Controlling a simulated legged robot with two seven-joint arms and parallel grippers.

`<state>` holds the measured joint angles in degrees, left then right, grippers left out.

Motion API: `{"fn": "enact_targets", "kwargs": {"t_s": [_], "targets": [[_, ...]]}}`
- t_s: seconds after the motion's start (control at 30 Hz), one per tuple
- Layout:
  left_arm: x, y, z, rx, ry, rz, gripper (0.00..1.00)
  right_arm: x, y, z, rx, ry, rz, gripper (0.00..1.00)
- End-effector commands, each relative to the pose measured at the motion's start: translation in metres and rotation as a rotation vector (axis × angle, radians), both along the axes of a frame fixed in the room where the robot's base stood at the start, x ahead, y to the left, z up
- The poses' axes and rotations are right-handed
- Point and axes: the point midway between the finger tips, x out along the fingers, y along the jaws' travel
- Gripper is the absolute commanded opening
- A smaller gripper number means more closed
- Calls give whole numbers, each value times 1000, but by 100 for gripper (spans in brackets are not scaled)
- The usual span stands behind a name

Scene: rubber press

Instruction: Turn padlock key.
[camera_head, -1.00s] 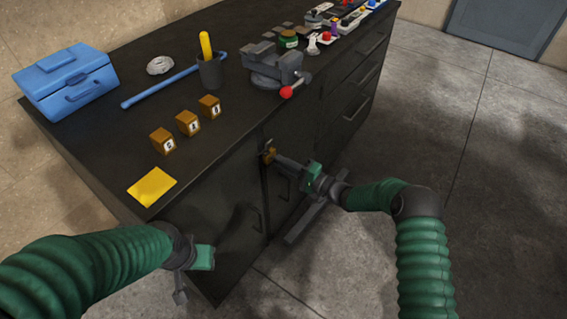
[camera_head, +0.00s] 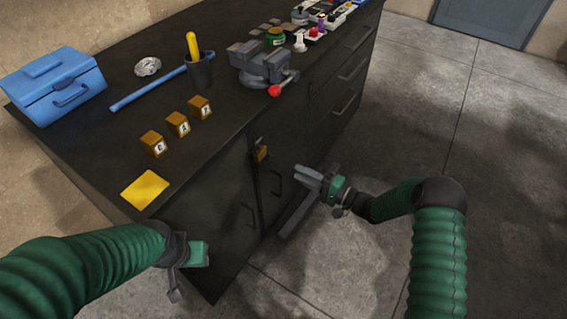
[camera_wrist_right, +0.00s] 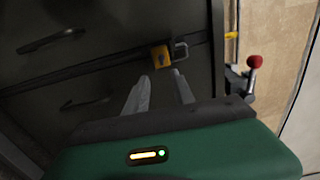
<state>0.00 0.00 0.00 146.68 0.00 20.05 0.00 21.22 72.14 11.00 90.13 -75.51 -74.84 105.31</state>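The brass-coloured padlock (camera_head: 262,154) hangs at the top of the cabinet door seam, just below the worktop. In the right wrist view the padlock (camera_wrist_right: 161,58) shows ahead of the fingers, with a dark mark on its face and a metal hasp beside it. I cannot make out a separate key. My right gripper (camera_head: 297,172) is open and empty, apart from the padlock and to its right in the head view. Its two fingers (camera_wrist_right: 160,76) are spread in the wrist view. My left gripper (camera_head: 175,292) hangs low by the cabinet's near side; its finger opening is unclear.
The black cabinet has door handles (camera_head: 276,184) near the padlock. On top are a vise (camera_head: 262,66) with a red-ended handle, lettered wooden blocks (camera_head: 178,124), a yellow card (camera_head: 145,190), a blue toolbox (camera_head: 55,88) and a cup (camera_head: 199,70). The floor at right is clear.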

Motion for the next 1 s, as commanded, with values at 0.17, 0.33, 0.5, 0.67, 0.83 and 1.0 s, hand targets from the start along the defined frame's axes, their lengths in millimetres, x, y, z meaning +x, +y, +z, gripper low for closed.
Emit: {"fn": "enact_targets", "kwargs": {"t_s": [0.17,0.33,0.5,0.67,0.83,1.0], "targets": [[0,0,6,0,0,0,36,-24,-35,0,0,2,-2,30],[0,0,7,0,0,0,36,-35,-49,0,0,1,0,30],[0,0,7,0,0,0,36,-36,-50,-1,1,1,1,30],[0,0,7,0,0,0,36,-36,-50,-1,1,1,1,30],[0,0,7,0,0,0,36,-33,-50,1,-24,-7,-10,30],[0,0,7,0,0,0,36,2,-62,18,-423,-95,-172,30]]}}
